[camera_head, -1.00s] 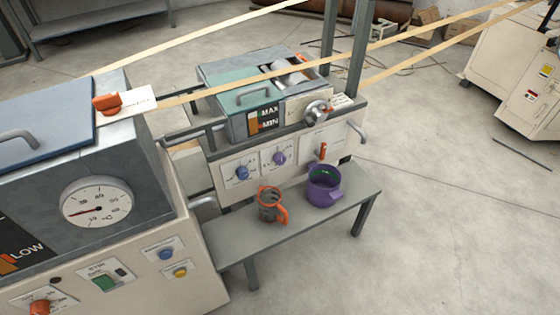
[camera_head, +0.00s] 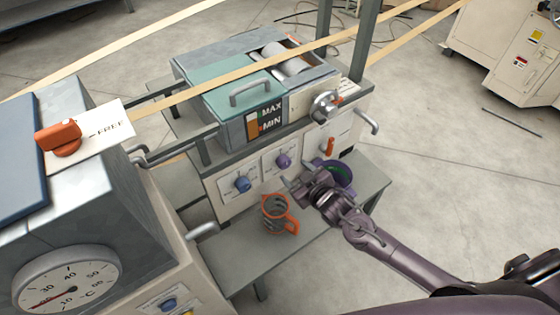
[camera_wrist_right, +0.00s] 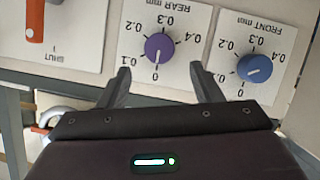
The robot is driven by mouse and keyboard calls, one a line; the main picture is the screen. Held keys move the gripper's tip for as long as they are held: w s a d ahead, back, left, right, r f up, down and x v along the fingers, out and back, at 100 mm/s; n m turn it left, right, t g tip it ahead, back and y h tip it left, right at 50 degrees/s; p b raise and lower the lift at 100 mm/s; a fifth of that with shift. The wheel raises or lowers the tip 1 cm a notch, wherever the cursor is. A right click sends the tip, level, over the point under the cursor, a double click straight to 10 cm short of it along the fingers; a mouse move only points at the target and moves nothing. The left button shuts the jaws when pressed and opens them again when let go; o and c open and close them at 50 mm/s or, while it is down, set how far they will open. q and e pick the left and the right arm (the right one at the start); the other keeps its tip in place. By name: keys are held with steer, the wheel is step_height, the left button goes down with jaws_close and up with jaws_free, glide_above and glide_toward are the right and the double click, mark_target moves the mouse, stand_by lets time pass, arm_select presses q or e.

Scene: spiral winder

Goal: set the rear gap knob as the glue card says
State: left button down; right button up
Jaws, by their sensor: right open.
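The rear gap knob is purple (camera_head: 283,160) and sits on a white plate on the machine's front. In the right wrist view the knob (camera_wrist_right: 158,47) appears upside down under "REAR mm", its white mark pointing at 0. The blue front knob (camera_head: 242,184) is beside it; in the wrist view it (camera_wrist_right: 255,68) is on the "FRONT mm" plate. My right gripper (camera_head: 293,183) is open and empty. In the wrist view its fingertips (camera_wrist_right: 160,74) are spread with the purple knob just beyond them, apart from it. I cannot identify the glue card. My left gripper is not in view.
An orange-handled mug (camera_head: 277,214) stands on the grey bench (camera_head: 255,258) below the knobs. A purple pot (camera_head: 344,173) is partly hidden behind my right gripper. An orange lever (camera_head: 328,146) and a crank (camera_head: 326,106) are to the right. A gauge box (camera_head: 130,215) stands at left.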

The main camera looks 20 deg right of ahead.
mark_target(286, 164)
steer(key=x, duration=0.5)
steer(key=shift+w+f+b, duration=0.1)
steer(key=shift+w+b, duration=0.1)
steer(key=shift+b, duration=0.1)
steer(key=shift+w+a+f, duration=0.15)
steer(key=shift+w+f, duration=0.05)
steer(key=shift+w, duration=0.25)
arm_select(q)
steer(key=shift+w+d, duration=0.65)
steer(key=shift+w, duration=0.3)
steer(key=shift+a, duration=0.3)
arm_select(e)
steer(key=c, duration=1)
